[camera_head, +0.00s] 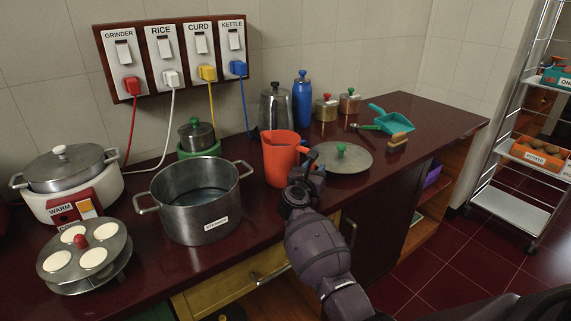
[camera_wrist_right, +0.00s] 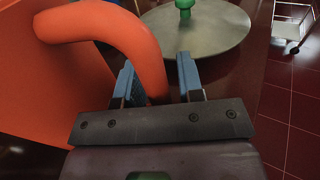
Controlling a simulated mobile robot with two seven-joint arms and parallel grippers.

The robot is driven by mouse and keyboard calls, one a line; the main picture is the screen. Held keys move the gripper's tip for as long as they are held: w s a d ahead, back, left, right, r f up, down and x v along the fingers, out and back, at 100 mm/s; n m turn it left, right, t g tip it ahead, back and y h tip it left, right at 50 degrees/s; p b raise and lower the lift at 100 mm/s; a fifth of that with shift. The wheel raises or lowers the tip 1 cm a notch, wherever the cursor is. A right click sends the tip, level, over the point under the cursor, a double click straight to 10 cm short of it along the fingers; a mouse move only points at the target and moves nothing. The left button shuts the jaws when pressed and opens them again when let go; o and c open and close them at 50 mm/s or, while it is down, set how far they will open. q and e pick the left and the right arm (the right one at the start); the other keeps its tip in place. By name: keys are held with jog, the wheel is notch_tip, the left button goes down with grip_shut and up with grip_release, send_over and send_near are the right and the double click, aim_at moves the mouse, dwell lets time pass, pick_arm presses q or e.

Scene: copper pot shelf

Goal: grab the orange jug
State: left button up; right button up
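The orange jug (camera_head: 279,160) stands upright on the dark red counter, its handle to the right. My right gripper (camera_head: 308,167) is at the handle side of the jug. In the right wrist view the jug's handle (camera_wrist_right: 135,38) curves down between the two blue fingers (camera_wrist_right: 158,80) of my right gripper, nearer the left finger. The fingers are apart, with a gap on the right side of the handle. The handle's lower end is hidden behind the gripper body. My left gripper cannot be made out in either view.
A steel pot (camera_head: 199,207) stands left of the jug. A flat metal lid with a green knob (camera_head: 341,157) lies close on the right. A steel canister (camera_head: 275,106) and a blue bottle (camera_head: 302,98) stand behind. The counter's front edge is near my right arm.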

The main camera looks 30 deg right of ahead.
grip_shut()
dwell(1.0)
jog(key=shift+r, duration=0.1)
